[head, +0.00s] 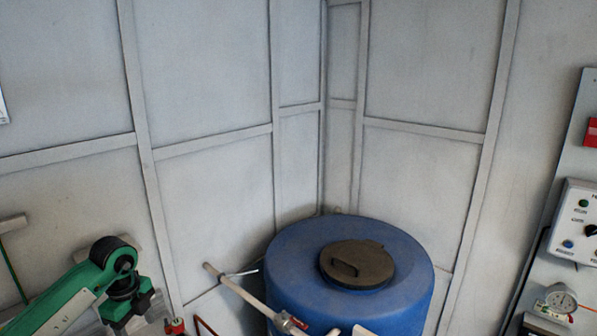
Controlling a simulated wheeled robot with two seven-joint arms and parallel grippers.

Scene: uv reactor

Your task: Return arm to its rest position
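A green arm with black joints, which looks like my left arm (62,298), comes in from the lower left. It bends down at a black joint near the bottom edge. Its green and black end, where my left gripper (126,310) appears to be, points down and is partly cut off by the bottom edge. The fingers cannot be made out, and nothing is clearly seen held there. My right arm and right gripper are not in view.
A blue barrel (295,265) with a dark lid (357,264) stands in the corner. A pale pipe (240,291) with a red-handled valve (290,321) runs in front of it. A control panel (578,232) and a round gauge (561,299) are at right. Grey panelled walls stand behind.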

